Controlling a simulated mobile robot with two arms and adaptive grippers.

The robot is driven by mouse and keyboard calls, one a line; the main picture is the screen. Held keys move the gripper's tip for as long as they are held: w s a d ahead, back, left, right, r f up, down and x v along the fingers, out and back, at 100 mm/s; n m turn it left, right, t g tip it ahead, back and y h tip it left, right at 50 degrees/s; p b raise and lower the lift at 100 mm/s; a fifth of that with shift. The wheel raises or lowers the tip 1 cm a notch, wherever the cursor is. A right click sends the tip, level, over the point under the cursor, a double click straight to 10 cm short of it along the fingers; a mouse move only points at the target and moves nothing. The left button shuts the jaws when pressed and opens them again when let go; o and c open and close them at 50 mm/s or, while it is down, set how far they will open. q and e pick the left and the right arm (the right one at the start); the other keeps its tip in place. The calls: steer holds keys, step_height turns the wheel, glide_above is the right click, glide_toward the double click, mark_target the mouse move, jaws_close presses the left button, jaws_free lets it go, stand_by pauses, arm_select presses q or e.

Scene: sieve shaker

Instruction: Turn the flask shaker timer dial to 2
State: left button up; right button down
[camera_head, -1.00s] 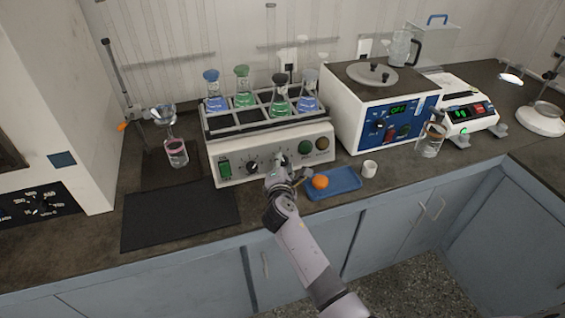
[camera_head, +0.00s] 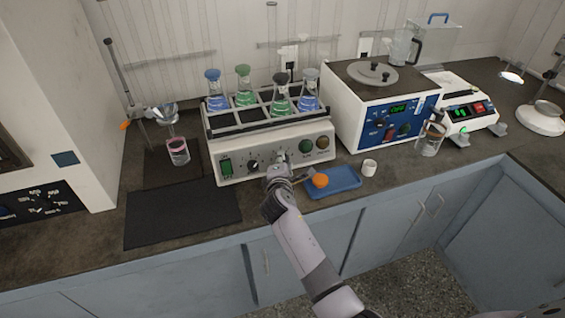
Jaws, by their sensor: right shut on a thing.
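The flask shaker (camera_head: 236,175) is a white box with a rack on top that holds several stoppered flasks with blue and green liquid. Its front panel has a green switch at the left, a black knob (camera_head: 252,166) with marks around it, and green and brown round buttons at the right. My right gripper (camera_head: 280,162) is at the middle of this panel, just right of the black knob. It is shut on a dial there, which the fingers mostly hide. The dial's setting cannot be read. My left gripper is out of view.
A blue tray (camera_head: 347,187) with an orange ball-like thing (camera_head: 320,180) lies right of my gripper, beside a small white cup (camera_head: 369,167). A white-and-blue bath unit (camera_head: 345,115) stands to the right. A dark mat (camera_head: 180,215) lies at the front left.

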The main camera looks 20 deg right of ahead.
steer(key=c, duration=1.2)
jaws_free()
steer(key=shift+c, duration=0.2)
steer(key=v, duration=1.2)
steer(key=shift+f, duration=0.15)
